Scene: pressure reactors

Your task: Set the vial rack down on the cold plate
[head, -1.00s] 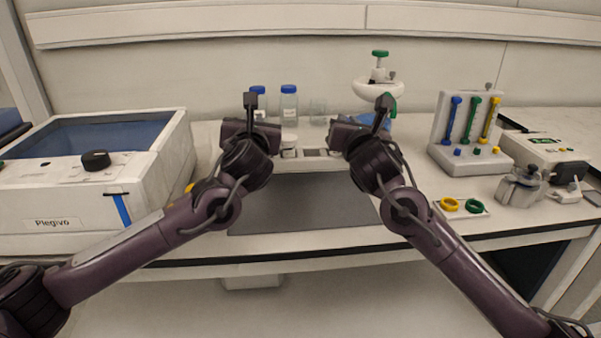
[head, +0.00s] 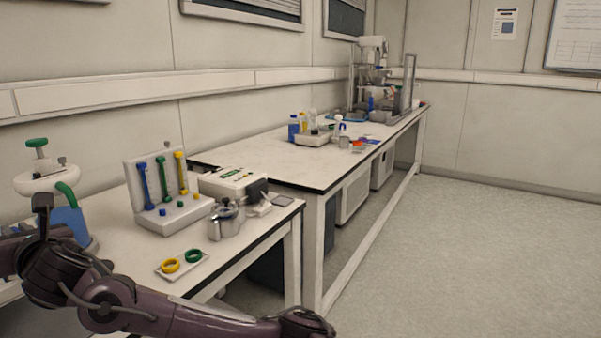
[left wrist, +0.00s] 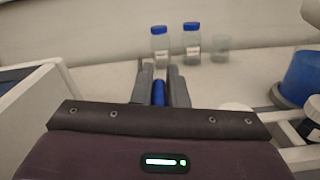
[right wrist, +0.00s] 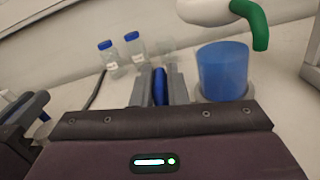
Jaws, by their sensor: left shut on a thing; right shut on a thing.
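My left gripper (left wrist: 159,90) shows in the left wrist view, shut on a blue piece (left wrist: 158,94), apparently one handle of the vial rack. My right gripper (right wrist: 160,88) is shut on a similar blue piece (right wrist: 160,82) in the right wrist view. The rack's body is mostly hidden; a pale part (left wrist: 292,130) at the lower right of the left wrist view may belong to it. In the head view only my right arm shows, at the lower left.
A stand with coloured tubes (head: 165,190), a metal vessel (head: 225,218) and yellow and green rings (head: 182,262) occupy the near bench. Blue-capped bottles (left wrist: 160,45) stand behind the grippers. The far bench's near part (head: 265,155) is clear, and open floor (head: 450,240) lies right.

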